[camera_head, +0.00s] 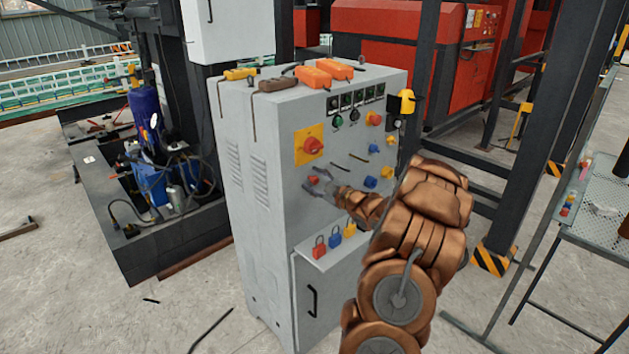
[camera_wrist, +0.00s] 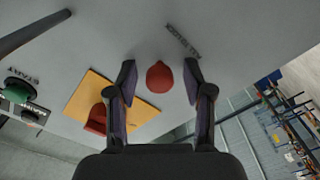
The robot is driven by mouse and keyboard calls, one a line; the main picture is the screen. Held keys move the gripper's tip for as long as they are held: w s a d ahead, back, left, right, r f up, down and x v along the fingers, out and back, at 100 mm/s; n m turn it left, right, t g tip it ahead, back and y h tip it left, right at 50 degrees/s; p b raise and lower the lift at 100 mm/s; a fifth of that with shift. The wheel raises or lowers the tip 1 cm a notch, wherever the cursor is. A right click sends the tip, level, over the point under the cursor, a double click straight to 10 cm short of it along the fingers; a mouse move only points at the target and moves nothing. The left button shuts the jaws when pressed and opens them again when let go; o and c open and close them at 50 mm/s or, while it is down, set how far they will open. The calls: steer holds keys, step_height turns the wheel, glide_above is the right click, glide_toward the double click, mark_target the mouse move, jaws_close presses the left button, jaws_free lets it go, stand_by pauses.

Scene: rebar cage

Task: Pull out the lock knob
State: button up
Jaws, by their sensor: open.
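A small red knob (camera_wrist: 159,76) stands on the grey panel face in the wrist view, beside a dark label strip (camera_wrist: 183,41) whose letters I cannot read surely. In the head view the red knob (camera_head: 313,180) sits on the front of the grey control cabinet (camera_head: 270,235), below the yellow plate. My gripper (camera_head: 311,191) is close to the panel. In the wrist view my gripper (camera_wrist: 160,70) is open, with one finger on each side of the red knob and visible gaps between. The knob's far side and base are partly hidden.
A black bar handle (camera_wrist: 36,32) and green button (camera_wrist: 20,90) are farther left. Padlocks (camera_head: 335,240) stand on a ledge below my gripper.

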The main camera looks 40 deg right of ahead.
steer(key=shift+c, duration=0.2)
jaws_close()
stand_by(0.5)
